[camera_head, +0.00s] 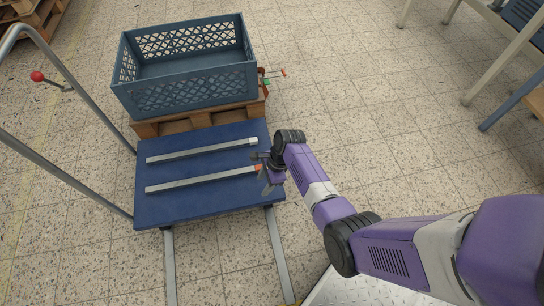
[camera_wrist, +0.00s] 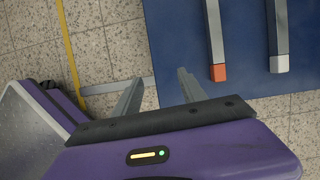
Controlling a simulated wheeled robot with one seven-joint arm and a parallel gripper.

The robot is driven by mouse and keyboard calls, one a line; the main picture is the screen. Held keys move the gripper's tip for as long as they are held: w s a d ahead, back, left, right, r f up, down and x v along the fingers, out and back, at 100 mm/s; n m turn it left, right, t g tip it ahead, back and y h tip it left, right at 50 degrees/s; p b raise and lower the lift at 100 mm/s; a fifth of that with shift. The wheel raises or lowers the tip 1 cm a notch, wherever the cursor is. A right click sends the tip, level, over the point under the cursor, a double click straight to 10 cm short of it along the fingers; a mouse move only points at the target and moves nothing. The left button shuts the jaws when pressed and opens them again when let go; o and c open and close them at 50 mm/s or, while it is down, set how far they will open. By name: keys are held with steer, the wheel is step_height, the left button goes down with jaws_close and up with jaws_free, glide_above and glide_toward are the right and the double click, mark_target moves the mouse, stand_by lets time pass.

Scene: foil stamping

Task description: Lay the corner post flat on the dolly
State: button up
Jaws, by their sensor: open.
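The dolly (camera_head: 205,207) is a low blue platform with a tubular handle at the left. Two grey metal posts lie flat on it, roughly parallel and apart: one with an orange end cap (camera_head: 200,180) nearer the front, one with a pale end cap (camera_head: 200,151) behind it. I cannot tell which is the corner post. In the wrist view the orange-capped post (camera_wrist: 215,35) and the pale-capped post (camera_wrist: 277,30) lie on the blue deck (camera_wrist: 175,30). My gripper (camera_head: 264,178) is at the dolly's right edge, near the orange cap. Its fingers (camera_wrist: 159,80) are apart with nothing between them.
A blue-grey plastic crate (camera_head: 188,92) stands on a wooden pallet (camera_head: 190,123) just behind the dolly. A clamp-like part with a red handle (camera_head: 275,73) sticks out at the pallet's right. Workbench legs (camera_head: 500,65) stand at the upper right. The tiled floor between is clear.

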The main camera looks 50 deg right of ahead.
step_height(320, 180, up, 17)
steer(key=d+n+t+h+p, duration=0.1)
steer(key=n+t+h+p, duration=0.2)
steer(key=n+h+p, duration=0.6)
steer(key=n+p, duration=0.2)
steer(key=n, duration=0.4)
steer(key=shift+w+d+n+t, duration=0.3)
steer(key=shift+t, duration=0.1)
steer(key=shift+r, duration=0.1)
